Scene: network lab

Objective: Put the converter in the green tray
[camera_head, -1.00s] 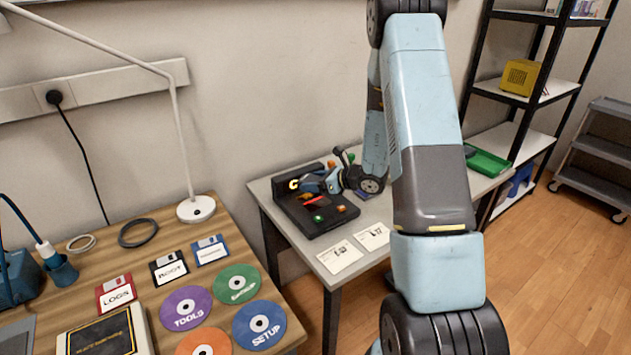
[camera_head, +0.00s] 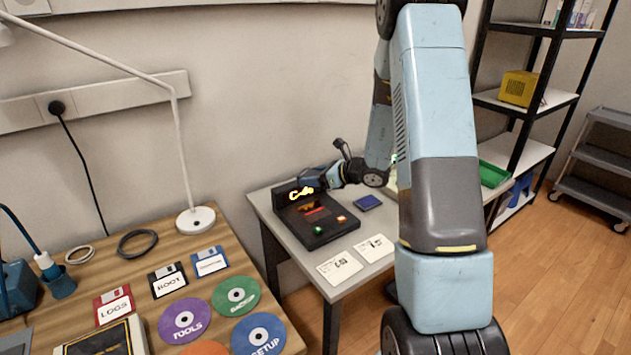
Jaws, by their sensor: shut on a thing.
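The green tray (camera_head: 493,174) sits at the right, beyond my arm, partly hidden by it. My gripper (camera_head: 314,179) is low over the back of a black device (camera_head: 328,232) on the grey table. It is shut on a small dark thing that is too small and too much covered to make out. I cannot tell for sure whether that thing is the converter. A small dark-blue box (camera_head: 368,202) lies on the table right of the device, apart from the gripper.
The black device has glowing yellow characters (camera_head: 301,193), a green button and an orange button. White cards (camera_head: 340,267) lie in front of it. My arm hides the table's right part. A wooden desk (camera_head: 140,260) with discs, floppies and a lamp (camera_head: 195,219) is at left.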

